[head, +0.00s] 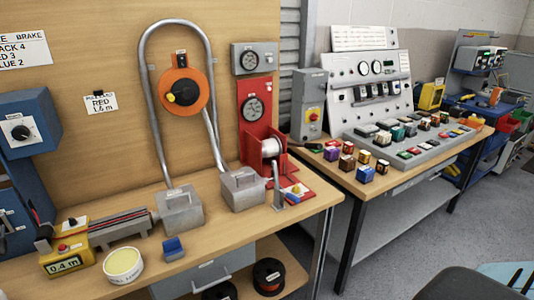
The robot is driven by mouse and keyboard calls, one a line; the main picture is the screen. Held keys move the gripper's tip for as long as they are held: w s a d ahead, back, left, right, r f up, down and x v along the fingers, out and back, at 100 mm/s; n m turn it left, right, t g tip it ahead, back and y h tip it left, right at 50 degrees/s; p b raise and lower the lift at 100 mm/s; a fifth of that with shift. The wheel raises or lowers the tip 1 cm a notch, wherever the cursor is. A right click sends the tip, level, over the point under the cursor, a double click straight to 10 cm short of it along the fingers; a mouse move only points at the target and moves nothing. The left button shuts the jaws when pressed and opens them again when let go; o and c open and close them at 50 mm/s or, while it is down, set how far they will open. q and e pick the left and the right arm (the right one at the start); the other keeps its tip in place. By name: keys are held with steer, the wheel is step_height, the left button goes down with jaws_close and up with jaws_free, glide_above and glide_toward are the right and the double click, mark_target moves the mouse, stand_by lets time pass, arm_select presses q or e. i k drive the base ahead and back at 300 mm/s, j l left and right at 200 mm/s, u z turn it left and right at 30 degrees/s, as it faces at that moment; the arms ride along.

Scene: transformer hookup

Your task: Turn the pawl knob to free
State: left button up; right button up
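No knob in view carries a label I can read as pawl. A round orange disc (184,90) is fixed to the wooden back board, with a black and yellow knob (183,93) at its middle. A bent grey tube passes around the disc and down to two grey metal blocks. To its right, a red stand (254,125) bears a dial and a white-wound spool (266,147). Neither of my grippers is in view.
A yellow box reading 0.4 m (66,260), a pale round tub (123,265) and a blue block (173,248) stand along the bench front. A blue box with a dial (25,132) is at left. A second bench at right holds a control panel (370,85) and several small coloured blocks.

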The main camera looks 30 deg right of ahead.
mark_target(296, 189)
steer(key=l+z, duration=0.15)
steer(key=l, duration=0.3)
steer(key=i+l+z, duration=0.2)
steer(key=l, duration=0.2)
steer(key=l+z, duration=0.15)
steer(key=l, duration=0.3)
steer(key=i+l+z, duration=0.15)
steer(key=l, duration=0.3)
steer(key=i+l+z, duration=0.2)
steer(key=l, duration=0.2)
steer(key=k, duration=0.1)
